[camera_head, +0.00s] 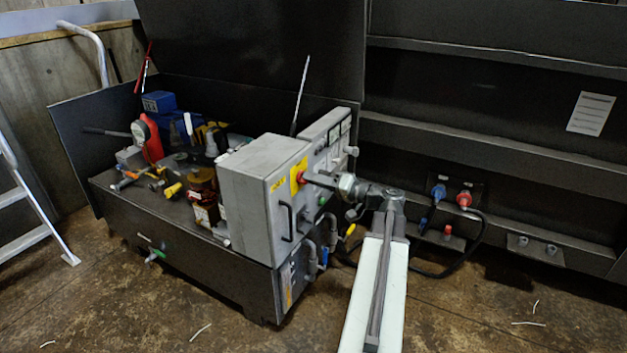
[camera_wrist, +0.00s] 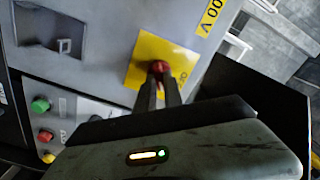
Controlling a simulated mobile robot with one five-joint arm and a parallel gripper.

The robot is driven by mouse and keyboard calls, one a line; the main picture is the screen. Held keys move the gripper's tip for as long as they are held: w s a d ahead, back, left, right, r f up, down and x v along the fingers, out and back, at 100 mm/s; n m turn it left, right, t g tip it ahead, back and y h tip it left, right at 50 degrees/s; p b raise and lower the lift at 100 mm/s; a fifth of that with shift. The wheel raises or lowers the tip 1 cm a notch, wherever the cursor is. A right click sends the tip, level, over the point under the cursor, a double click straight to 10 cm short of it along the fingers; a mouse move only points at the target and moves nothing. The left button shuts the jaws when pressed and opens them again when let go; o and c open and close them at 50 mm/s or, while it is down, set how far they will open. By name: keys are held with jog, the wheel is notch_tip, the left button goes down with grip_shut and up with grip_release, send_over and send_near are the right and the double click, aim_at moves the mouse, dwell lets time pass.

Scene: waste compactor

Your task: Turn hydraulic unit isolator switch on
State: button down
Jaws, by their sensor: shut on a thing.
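The isolator switch is a red knob (camera_head: 301,177) on a yellow plate (camera_head: 296,172), on the front of a grey electrical cabinet (camera_head: 262,190). In the wrist view the red knob (camera_wrist: 158,67) sits at the middle of the yellow plate (camera_wrist: 143,77). My gripper (camera_head: 308,179) reaches the plate from the right, with its fingers (camera_wrist: 160,84) shut on the knob. The fingers hide much of the knob, so I cannot tell its exact turn.
A black handle (camera_head: 286,221) stands out on the cabinet door. Green (camera_wrist: 40,104), red (camera_wrist: 45,136) and yellow (camera_wrist: 48,157) buttons sit on the neighbouring panel. Pipes and a yellow-handled valve (camera_head: 350,230) are below. A ladder (camera_head: 25,205) stands at left; open floor lies in front.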

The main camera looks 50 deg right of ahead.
jog(key=m, duration=0.7)
jog(key=shift+f, duration=0.15)
dwell(0.4)
jog(key=c, duration=1.5)
grip_release()
jog(key=shift+o, duration=0.2)
jog(key=v, duration=0.8)
jog(key=shift+w, duration=0.1)
